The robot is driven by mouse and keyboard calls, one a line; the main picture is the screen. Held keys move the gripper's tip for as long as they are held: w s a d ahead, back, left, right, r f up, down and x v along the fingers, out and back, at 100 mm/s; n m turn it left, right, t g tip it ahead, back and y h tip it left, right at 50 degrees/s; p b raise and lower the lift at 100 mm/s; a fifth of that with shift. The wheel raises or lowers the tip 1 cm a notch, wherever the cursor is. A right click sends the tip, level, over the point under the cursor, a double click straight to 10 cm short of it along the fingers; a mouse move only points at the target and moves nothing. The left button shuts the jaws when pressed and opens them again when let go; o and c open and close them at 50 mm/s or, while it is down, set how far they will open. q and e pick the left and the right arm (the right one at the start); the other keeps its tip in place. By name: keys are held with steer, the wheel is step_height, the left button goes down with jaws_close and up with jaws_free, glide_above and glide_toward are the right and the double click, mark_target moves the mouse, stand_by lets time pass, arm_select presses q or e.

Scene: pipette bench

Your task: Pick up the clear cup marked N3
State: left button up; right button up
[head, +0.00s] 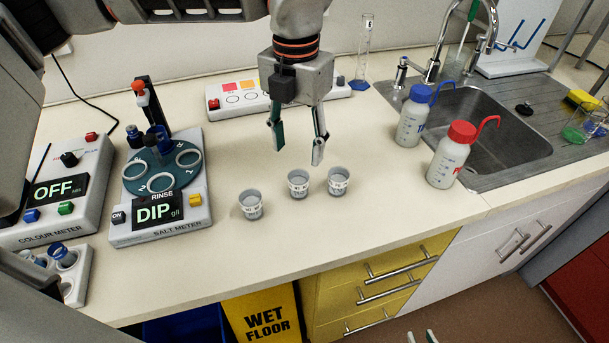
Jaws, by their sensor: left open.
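Three small clear cups stand upright on the bench: a left cup (250,205), a middle cup (298,184) and a right cup (338,181). Each has a marking on its side, too small to read surely, so I cannot tell which is N3. My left gripper (296,148) is open and empty, pointing down above and behind the cups, nearest the middle one. It touches none of them. My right gripper (422,337) shows only its two fingertips at the bottom edge, apart with nothing between them, in front of the bench.
The salt meter (160,225) and colour meter (60,222) stand left. A red-capped bottle (449,160) and a blue-capped bottle (411,120) stand right, by the sink (500,135). A colour-patch panel (236,97) and a cylinder (363,50) are behind.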

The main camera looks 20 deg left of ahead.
mark_target(298, 177)
arm_select(q)
steer(key=f, duration=0.2)
steer(key=s+f, duration=0.1)
steer(key=f, duration=0.3)
steer(key=shift+s+d+f, duration=0.25)
steer(key=shift+w+f, duration=0.1)
steer(key=shift+f, duration=0.45)
steer(key=c, duration=1.1)
